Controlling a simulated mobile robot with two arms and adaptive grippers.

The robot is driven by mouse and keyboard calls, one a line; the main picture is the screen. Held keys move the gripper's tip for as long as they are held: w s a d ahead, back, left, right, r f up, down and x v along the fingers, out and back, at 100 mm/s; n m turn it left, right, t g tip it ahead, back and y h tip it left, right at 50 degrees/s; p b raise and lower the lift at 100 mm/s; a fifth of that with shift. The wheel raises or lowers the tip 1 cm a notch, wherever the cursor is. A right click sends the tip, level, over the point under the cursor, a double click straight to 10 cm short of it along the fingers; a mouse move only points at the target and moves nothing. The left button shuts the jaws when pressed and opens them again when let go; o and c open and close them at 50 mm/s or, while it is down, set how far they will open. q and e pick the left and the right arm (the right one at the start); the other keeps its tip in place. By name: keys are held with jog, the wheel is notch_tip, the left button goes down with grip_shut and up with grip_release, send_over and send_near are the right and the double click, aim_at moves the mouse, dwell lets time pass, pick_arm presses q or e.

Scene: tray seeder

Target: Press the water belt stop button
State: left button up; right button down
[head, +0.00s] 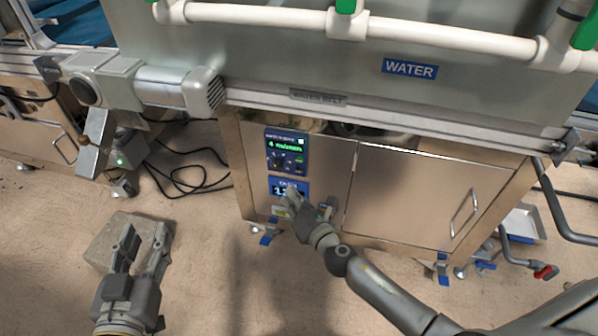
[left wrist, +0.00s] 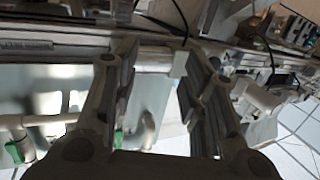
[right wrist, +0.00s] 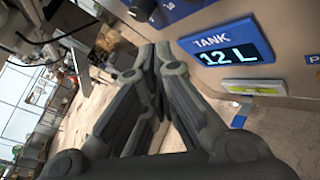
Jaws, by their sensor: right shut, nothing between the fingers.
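The blue water belt control panel (head: 287,150) with a green readout sits on the upper left of the steel cabinet front. Its lower edge, with a dark knob (right wrist: 130,76), shows at the top of the right wrist view. I cannot tell which control is the stop button. Below it is the blue tank display (right wrist: 225,50), reading 12 L, partly hidden in the head view. My right gripper (head: 291,196) is shut and empty, in front of the tank display and below the panel; contact cannot be told. My left gripper (head: 144,238) is open and empty, left of the cabinet.
The cabinet door (head: 425,195) with a handle is right of the panels. A yellow-green label (right wrist: 250,87) sits under the tank display. A grey block (head: 105,245) is on the floor beneath my left gripper. Black cables (head: 185,183) lie on the floor. A white pipe (head: 450,38) crosses above.

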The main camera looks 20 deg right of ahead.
aim_at(299, 171)
pick_arm(q)
jog(key=shift+w+d+r+t, duration=0.1)
jog(key=shift+r+t, duration=0.2)
jog(key=shift+r, duration=0.2)
jog(key=shift+w+d+r+t, duration=0.1)
jog(key=shift+r+t, duration=0.2)
jog(key=shift+r, duration=0.2)
pick_arm(e)
jog(key=shift+w+d, duration=0.65)
jog(key=shift+w, duration=0.3)
jog(key=shift+w+d, duration=0.6)
jog(key=shift+w, duration=0.3)
pick_arm(q)
jog(key=shift+f, duration=0.1)
jog(key=shift+r, duration=0.25)
pick_arm(e)
jog(key=shift+w+d, duration=0.25)
jog(key=shift+w, duration=0.1)
pick_arm(q)
jog(key=shift+r+h+b, duration=0.3)
jog(key=shift+r, duration=0.1)
pick_arm(e)
jog(key=shift+w+d, duration=0.2)
jog(key=shift+w, duration=0.1)
pick_arm(q)
jog(key=shift+s+f, duration=0.15)
jog(key=shift+f, duration=0.75)
pick_arm(e)
jog(key=shift+s+a, duration=0.45)
jog(key=shift+s, duration=0.2)
